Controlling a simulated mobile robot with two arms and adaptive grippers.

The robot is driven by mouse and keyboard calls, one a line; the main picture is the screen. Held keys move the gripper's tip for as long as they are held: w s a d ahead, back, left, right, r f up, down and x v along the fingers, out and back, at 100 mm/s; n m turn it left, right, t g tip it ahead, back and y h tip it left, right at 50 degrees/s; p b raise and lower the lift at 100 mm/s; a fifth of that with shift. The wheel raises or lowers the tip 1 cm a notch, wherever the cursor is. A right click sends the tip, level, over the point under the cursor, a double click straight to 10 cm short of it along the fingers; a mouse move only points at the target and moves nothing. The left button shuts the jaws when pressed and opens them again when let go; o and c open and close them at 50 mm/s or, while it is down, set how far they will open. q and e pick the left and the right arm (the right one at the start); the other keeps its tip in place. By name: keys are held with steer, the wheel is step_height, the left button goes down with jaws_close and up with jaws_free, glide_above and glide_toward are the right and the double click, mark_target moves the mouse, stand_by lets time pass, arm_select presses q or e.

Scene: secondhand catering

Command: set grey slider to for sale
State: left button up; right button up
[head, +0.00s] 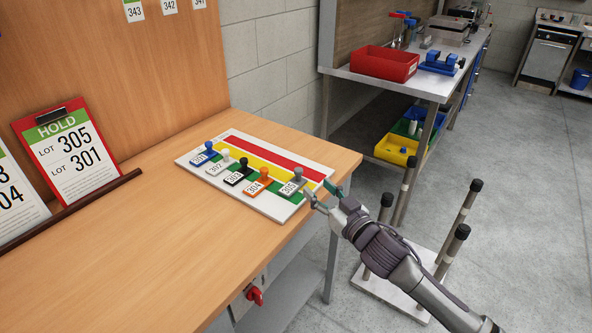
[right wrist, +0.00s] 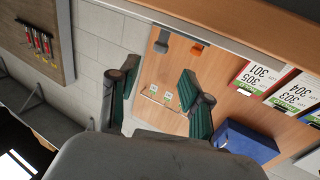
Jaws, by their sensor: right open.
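A white board (head: 277,213) with red, yellow and green bands lies on the wooden table. The grey slider (head: 297,176), with tag 305, is the rightmost of the sliders and sits over the near, green side of the board. My right gripper (head: 322,199) is open and empty at the board's right end, its fingers just right of the grey slider. I cannot tell whether a fingertip touches it. In the right wrist view the two fingers (right wrist: 157,95) are spread apart, with no slider visible between them. My left gripper is out of view.
Blue, white, black and orange (head: 262,175) sliders stand to the left of the grey one. A HOLD sign (head: 66,150) listing lots 305 and 301 leans at the table's back, behind a dark rail (head: 95,200). A stand with upright posts (head: 385,205) is on the floor to the right.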

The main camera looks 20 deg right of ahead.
mark_target(300, 172)
steer(key=x, duration=1)
steer(key=shift+p, duration=0.35)
steer(key=shift+d, duration=0.1)
jaws_close()
steer(key=shift+s, duration=0.1)
